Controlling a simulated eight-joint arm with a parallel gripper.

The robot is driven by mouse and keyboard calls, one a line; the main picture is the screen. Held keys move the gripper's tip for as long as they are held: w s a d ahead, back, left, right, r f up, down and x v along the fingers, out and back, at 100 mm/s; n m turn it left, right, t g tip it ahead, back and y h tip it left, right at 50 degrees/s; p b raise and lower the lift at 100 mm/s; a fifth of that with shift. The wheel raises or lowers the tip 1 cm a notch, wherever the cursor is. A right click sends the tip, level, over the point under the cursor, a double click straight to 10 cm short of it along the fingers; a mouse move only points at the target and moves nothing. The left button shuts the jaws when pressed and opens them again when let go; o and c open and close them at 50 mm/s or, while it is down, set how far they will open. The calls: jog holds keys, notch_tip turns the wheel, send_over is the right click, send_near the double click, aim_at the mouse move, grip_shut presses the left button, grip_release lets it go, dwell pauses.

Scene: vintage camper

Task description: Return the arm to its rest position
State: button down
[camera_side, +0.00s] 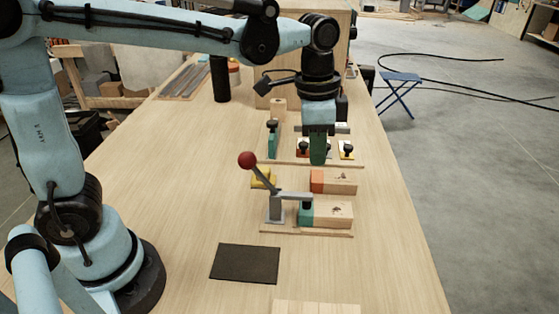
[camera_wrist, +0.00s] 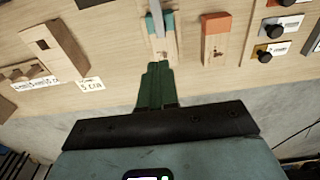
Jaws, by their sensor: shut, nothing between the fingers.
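My gripper (camera_side: 318,150) points down above the workbench (camera_side: 180,190), in front of the row of black-knobbed pieces. Its green fingers are together with nothing between them. In the wrist view the shut fingers (camera_wrist: 157,84) reach toward a wooden block with a teal end (camera_wrist: 160,24). The arm is stretched out over the bench from the left. No rest stand or rest mark can be made out.
A toggle clamp with a red ball (camera_side: 247,160) stands by a teal-ended block (camera_side: 326,214). An orange-ended block (camera_side: 334,181) lies behind it. A dark mat (camera_side: 245,263) lies flat in front. A black cylinder (camera_side: 220,78) stands at the back. The bench's left middle is clear.

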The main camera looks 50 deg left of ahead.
jog(key=shift+f, duration=3.65)
